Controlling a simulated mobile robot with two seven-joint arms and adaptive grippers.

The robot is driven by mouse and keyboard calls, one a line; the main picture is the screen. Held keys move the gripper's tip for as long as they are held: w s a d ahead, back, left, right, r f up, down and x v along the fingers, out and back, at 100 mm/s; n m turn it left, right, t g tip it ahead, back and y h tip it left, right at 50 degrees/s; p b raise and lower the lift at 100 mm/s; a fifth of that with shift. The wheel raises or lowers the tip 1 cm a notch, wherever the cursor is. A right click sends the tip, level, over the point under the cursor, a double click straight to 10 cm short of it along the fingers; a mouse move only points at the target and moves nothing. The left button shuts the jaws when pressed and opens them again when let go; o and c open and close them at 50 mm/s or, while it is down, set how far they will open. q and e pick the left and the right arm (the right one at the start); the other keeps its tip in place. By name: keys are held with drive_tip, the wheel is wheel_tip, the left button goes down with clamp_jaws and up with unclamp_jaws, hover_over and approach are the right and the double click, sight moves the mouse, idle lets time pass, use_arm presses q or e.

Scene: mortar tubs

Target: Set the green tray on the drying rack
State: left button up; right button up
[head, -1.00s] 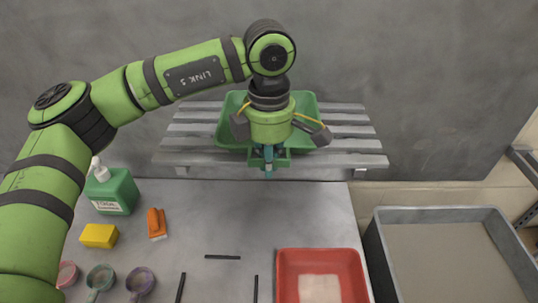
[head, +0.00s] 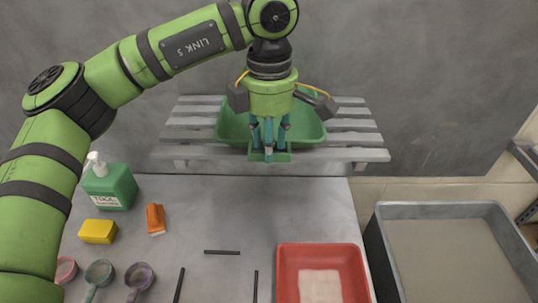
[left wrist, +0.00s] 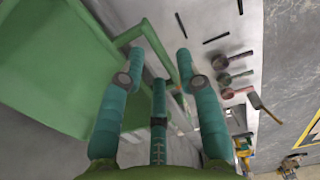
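The green tray (head: 312,126) lies on the slatted grey drying rack (head: 358,139) at the back, with its handle pointing toward me. My left gripper (head: 269,147) is over the handle at the tray's near edge. Its teal fingers are spread apart and open. In the left wrist view the tray (left wrist: 50,62) fills the left side, and the open gripper (left wrist: 160,66) has its fingers around or just above the handle loop; contact is unclear. The gripper and wrist hide the tray's middle. My right gripper is not in view.
On the table are a green bottle (head: 110,188), a yellow sponge (head: 98,231), an orange tool (head: 155,218), scoops (head: 139,278), dark bars (head: 222,252) and a red tray (head: 320,255). A grey tub (head: 450,255) stands at right. The table's back strip is clear.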

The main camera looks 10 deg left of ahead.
use_arm(q)
wheel_tip(320, 180, up, 9)
drive_tip(key=b, duration=0.1)
drive_tip(key=shift+f, duration=0.2)
